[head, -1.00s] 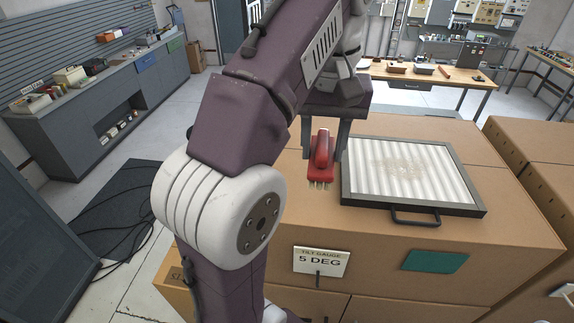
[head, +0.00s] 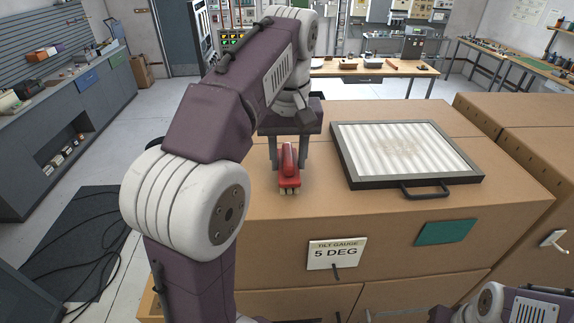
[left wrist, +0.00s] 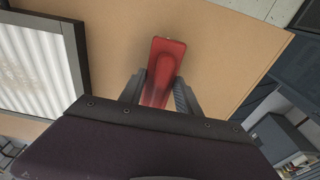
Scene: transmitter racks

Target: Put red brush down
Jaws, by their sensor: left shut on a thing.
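The red brush (head: 289,168) is between the fingers of my left gripper (head: 288,160), which is shut on it. The bristle end points toward the near edge of the brown cabinet top (head: 240,165). The brush is left of the framed filter panel (head: 374,183); I cannot tell whether it touches the top. In the left wrist view the brush (left wrist: 165,62) shows between both fingers (left wrist: 160,92), over bare brown surface, with the panel (left wrist: 82,50) at the left. My right gripper is out of view; only part of my right arm shows at bottom right.
The panel's black handle (head: 425,189) sticks out toward the front edge. A "TILT GAUGE 5 DEG" sign (head: 336,253) and a green plate (head: 445,232) are on the cabinet front. Bare top lies around the brush. A workbench (head: 370,69) stands behind.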

